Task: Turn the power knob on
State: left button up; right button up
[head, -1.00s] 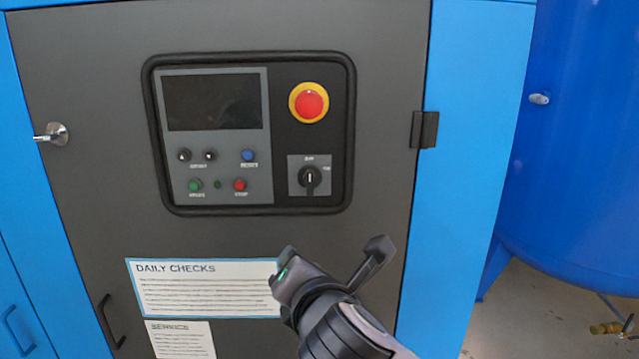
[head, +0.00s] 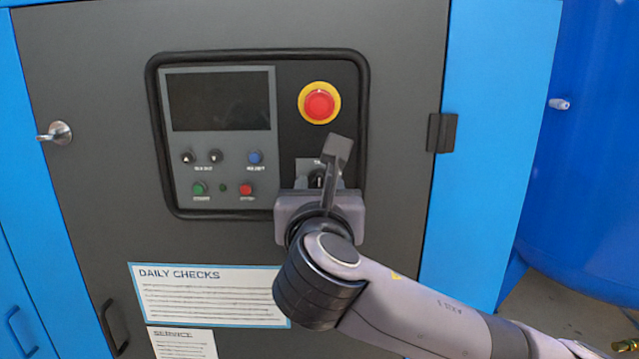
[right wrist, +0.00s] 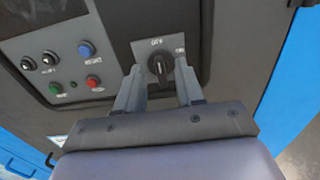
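The power knob (right wrist: 160,67) is a black rotary switch on a grey square plate, with its white mark pointing roughly up toward the upper label. In the head view the knob (head: 317,178) is mostly hidden behind my right gripper (head: 322,172). In the right wrist view, the two fingers of my right gripper (right wrist: 159,88) are spread apart, one on each side below the knob. The gap between them is empty, and the knob appears just beyond the tips. I cannot tell whether either finger touches it. My left gripper is not in view.
A red emergency stop (head: 319,104) with a yellow ring sits just above the knob. A dark screen (head: 221,101) and several small buttons lie to the left. A black hinge (head: 442,132) sticks out at the right. A blue tank (head: 590,130) stands further right.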

jog(key=shift+w, duration=0.85)
jog(key=shift+c, duration=0.3)
grip_shut()
